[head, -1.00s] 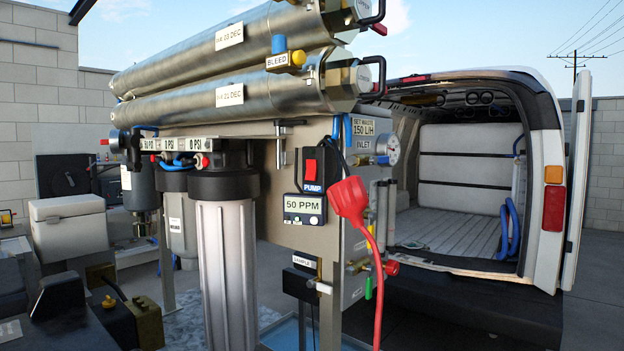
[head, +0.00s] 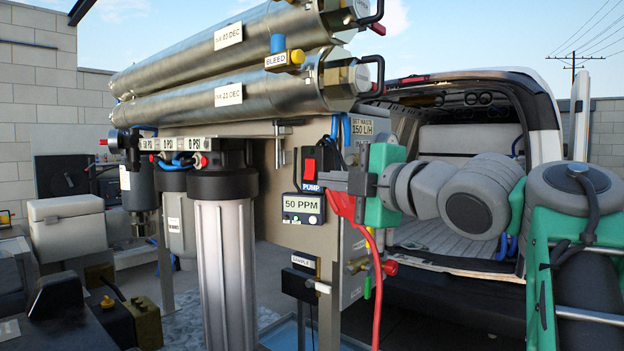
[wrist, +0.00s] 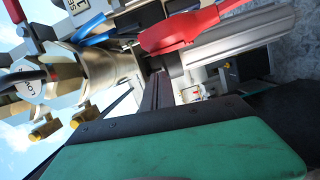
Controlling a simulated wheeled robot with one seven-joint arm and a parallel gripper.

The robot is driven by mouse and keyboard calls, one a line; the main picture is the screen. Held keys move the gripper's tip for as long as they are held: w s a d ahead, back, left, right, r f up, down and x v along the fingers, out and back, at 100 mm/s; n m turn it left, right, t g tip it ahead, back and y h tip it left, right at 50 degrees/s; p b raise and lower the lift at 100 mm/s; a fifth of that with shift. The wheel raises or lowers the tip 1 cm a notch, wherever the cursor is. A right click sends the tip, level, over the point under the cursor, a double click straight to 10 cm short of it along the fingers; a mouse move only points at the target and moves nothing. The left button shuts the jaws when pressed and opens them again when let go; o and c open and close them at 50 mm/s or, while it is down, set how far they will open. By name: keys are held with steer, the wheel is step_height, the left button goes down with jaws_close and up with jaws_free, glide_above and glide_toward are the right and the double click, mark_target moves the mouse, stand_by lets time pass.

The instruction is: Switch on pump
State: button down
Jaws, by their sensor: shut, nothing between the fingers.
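The pump switch (head: 309,165) is a red rocker on a black housing, on the panel above a label reading PUMP. In the head view my gripper (head: 322,181) comes in from the right, its dark fingers shut and empty, with the tips just right of the switch's lower part, over the PUMP label. I cannot tell whether they touch the panel. The red plug (head: 341,203) and its cable hang just below and behind the fingers, partly hidden. In the wrist view the fingers (wrist: 160,75) point away, and the red plug (wrist: 180,32) lies close beside them; the switch is not clearly visible there.
A display (head: 303,208) reading 50 PPM sits below the switch. A white filter housing (head: 224,270) stands to the left, and steel membrane tubes (head: 210,85) run above. An open van (head: 470,245) stands behind my arm.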

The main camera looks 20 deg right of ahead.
mark_target(311, 178)
steer(key=w+p, duration=0.1)
steer(key=w, duration=0.2)
steer(key=w+p, duration=0.1)
steer(key=w, duration=0.3)
steer(key=w+a+p, duration=0.1)
steer(key=w+p, duration=0.1)
steer(key=w, duration=0.2)
steer(key=shift+w+a+f, duration=0.1)
steer(key=shift+f, duration=0.15)
steer(key=shift+w+d+f, duration=0.15)
steer(key=shift+w+d, duration=0.1)
steer(key=shift+d, duration=0.1)
steer(key=shift+f, duration=0.1)
